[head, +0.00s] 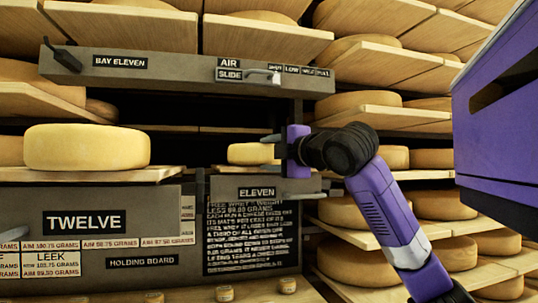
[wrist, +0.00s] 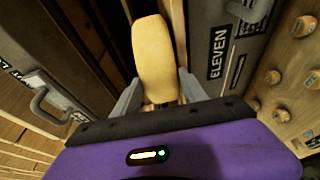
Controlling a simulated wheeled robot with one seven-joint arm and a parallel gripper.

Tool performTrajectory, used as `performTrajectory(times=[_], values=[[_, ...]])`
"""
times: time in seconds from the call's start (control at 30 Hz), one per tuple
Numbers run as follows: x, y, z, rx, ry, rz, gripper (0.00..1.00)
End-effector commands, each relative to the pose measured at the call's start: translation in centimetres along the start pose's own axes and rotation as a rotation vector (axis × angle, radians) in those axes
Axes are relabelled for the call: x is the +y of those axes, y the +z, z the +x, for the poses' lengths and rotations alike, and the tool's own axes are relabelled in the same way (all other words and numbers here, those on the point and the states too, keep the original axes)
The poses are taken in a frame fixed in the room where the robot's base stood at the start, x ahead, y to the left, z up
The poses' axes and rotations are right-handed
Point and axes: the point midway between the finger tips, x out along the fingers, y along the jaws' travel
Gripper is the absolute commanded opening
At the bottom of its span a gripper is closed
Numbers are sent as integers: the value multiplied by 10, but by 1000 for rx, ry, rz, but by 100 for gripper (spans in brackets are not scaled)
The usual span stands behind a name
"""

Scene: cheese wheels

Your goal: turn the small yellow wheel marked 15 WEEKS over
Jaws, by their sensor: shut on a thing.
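A small yellow cheese wheel (head: 250,154) is in the middle of the head view, just above the ELEVEN sign (head: 257,193). It looks level there, and I cannot tell whether it touches the support under it. My gripper (head: 272,150) reaches it from the right and is shut on it. In the wrist view the wheel (wrist: 155,55) shows edge-on between the two grey fingers of my gripper (wrist: 158,93). No 15 WEEKS mark is legible on the visible rind, and its faces are hidden.
A large wheel (head: 87,147) sits on a board left, above the TWELVE sign (head: 84,222). A grey BAY ELEVEN beam (head: 180,72) with a handle crosses above. Shelves of wheels stand behind and right. A purple box-like body (head: 500,120) fills the right edge. Small round pieces lie below.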

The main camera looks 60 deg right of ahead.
Motion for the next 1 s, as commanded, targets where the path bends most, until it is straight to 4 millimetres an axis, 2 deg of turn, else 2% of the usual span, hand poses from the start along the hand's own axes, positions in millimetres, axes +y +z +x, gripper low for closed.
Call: performTrajectory(times=[0.37, 0.4, 0.5, 0.83, 1.0], values=[[-1, 0, -1, 0, 9, -1, 0], [0, 0, -1, 0, 9, -2, 56], [-1, 0, -1, 0, 8, -1, 75], [-7, 0, 0, 0, -6, 1, 75], [-7, 0, -17, -1, 0, -1, 75]])
